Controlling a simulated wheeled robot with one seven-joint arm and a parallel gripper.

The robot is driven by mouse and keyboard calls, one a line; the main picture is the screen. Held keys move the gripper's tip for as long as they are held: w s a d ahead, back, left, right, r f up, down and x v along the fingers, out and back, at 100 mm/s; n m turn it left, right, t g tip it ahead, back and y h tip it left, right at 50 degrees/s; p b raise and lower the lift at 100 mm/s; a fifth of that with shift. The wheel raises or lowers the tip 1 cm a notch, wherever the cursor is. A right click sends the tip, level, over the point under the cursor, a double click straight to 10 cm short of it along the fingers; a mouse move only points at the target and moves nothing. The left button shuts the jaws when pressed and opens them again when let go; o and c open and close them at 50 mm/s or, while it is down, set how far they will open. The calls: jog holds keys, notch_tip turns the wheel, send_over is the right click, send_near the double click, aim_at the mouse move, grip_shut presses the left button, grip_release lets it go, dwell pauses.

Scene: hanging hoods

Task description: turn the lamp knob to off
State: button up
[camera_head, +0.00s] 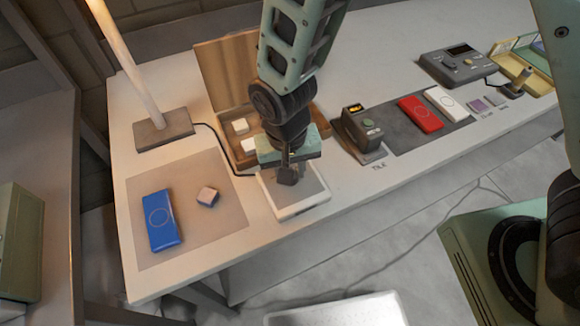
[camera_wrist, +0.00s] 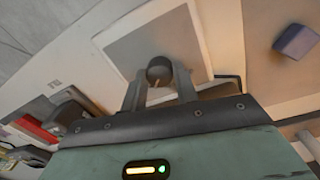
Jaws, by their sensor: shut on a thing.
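A dark round knob (camera_wrist: 159,66) sits between my fingertips in the wrist view, over a grey-topped panel with a white rim (camera_head: 300,208). In the head view the dark knob (camera_head: 288,177) shows just below my gripper (camera_head: 287,163), which points down at the panel and is shut on it.
An open wooden box (camera_head: 218,88) with white blocks stands behind my gripper. A blue slab (camera_head: 161,220) and a small block (camera_head: 208,196) lie on a mat at the left. A grey device (camera_head: 361,132), a red slab (camera_head: 421,114) and a white slab (camera_head: 447,104) are at the right.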

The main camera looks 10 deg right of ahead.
jog(key=n, duration=1.5)
jog(key=shift+d+t+y, duration=0.1)
jog(key=shift+t+y, duration=0.2)
jog(key=n, duration=0.5)
jog(key=shift+p, duration=0.3)
jog(key=shift+n, duration=0.3)
jog(key=o, duration=1)
jog(key=shift+c, duration=0.2)
jog(key=shift+r, duration=0.15)
notch_tip(320, 180, up, 17)
jog(key=p, duration=0.2)
jog(key=shift+s+d, duration=0.15)
jog(key=shift+s, duration=0.3)
